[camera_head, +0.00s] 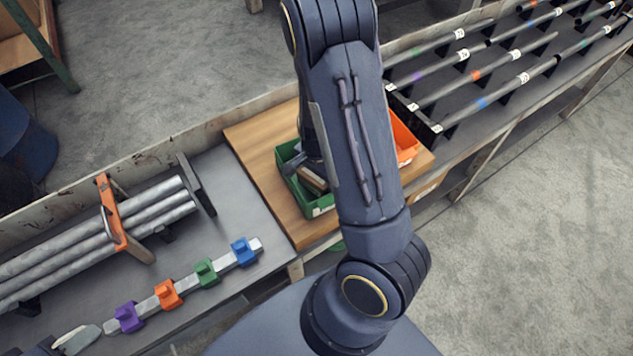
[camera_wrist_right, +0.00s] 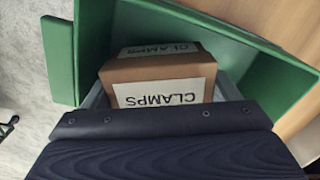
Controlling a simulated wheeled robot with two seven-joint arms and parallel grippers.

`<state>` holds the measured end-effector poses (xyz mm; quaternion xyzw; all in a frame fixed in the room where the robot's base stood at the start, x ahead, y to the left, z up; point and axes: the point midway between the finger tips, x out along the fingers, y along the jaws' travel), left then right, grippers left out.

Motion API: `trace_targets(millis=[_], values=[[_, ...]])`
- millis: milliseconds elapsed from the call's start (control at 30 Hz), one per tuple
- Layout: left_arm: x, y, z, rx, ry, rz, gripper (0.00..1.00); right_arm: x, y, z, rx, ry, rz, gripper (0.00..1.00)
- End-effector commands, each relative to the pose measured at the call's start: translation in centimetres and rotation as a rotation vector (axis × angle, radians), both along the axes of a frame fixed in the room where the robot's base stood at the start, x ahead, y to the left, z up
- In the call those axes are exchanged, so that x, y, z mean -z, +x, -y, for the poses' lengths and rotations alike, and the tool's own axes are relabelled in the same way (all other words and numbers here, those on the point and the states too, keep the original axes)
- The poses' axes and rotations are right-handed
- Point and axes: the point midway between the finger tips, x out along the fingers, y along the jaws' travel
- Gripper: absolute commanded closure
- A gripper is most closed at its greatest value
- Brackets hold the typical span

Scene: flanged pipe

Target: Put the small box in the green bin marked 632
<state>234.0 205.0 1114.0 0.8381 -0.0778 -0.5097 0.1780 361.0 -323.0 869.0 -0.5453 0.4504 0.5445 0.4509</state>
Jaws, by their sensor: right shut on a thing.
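The small box (camera_wrist_right: 160,75) is brown cardboard with white labels reading CLAMPS. My right gripper (camera_wrist_right: 165,100) is shut on it, in the right wrist view, with the green bin's walls around it. In the head view the box (camera_head: 313,180) shows partly, low inside the green bin (camera_head: 320,212), below my right gripper (camera_head: 303,170). Whether it touches the bin floor is hidden. The bin has a white label too small to read.
An orange bin (camera_head: 404,140) stands right of the green one on a wooden board (camera_head: 260,140), partly behind my right arm. Grey pipes (camera_head: 110,235) and a bar with coloured clamps (camera_head: 185,285) lie at left. A rack of labelled rods (camera_head: 500,70) fills the upper right.

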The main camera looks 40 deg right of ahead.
Motion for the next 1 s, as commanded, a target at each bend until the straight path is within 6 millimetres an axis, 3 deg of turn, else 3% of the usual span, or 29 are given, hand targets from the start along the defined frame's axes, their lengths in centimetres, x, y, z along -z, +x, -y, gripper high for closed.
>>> trace_targets(millis=[100,200,600,633,667,1000], values=[[0.3,0.0,0.0,0.000,0.000,0.000,0.64,2.0,-0.1,0.1,0.002,0.000,-0.004,0.50],[0.3,0.0,0.0,0.000,0.000,0.000,0.64,2.8,0.0,0.0,0.000,0.000,-0.001,0.50],[0.7,0.0,0.0,0.000,0.000,0.000,0.64,3.3,0.0,0.0,0.000,0.000,0.000,0.50],[0.6,0.0,0.0,0.000,0.000,0.000,0.64,3.2,0.0,0.0,0.000,0.000,0.000,0.14],[0.5,0.0,0.0,0.000,0.000,0.000,0.64,3.2,0.0,0.0,0.000,0.000,0.000,0.10],[0.1,0.0,0.0,0.000,0.000,0.000,0.64,2.7,0.0,0.0,0.000,0.000,0.000,0.09]])
